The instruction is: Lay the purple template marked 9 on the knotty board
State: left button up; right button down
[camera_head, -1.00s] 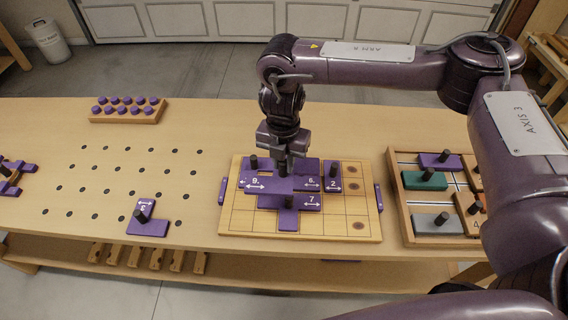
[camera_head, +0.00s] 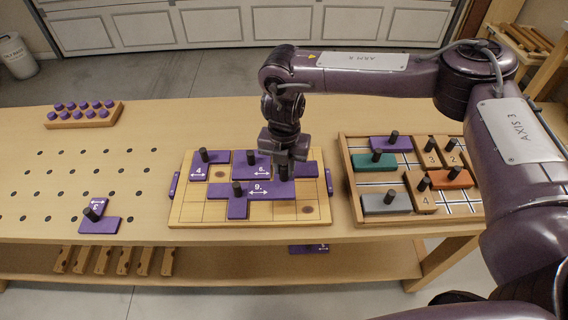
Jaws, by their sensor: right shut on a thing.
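A dark knot (camera_head: 307,209) shows at the lower right. My left gripper is not in view.
A wooden tray (camera_head: 350,212) of coloured knobbed pieces stands close to the right. Purple template 3 (camera_head: 100,224) lies on the dotted bench at left. A rack of purple pegs (camera_head: 84,116) stands behind it. The bench's front edge is close below the board.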

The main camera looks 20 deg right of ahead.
aim_at(284, 183)
dwell(0.3)
jog(key=shift+f+b, duration=0.3)
jog(key=shift+f, duration=0.15)
notch_tip(284, 183, down, 5)
jog(key=b, duration=0.3)
jog(key=shift+f, duration=0.15)
jog(key=shift+f+b, duration=0.45)
jog(key=shift+f, duration=0.05)
jog(key=shift+f, duration=0.4)
dwell(0.9)
jog(key=shift+f, duration=0.65)
dwell(0.9)
dwell(0.6)
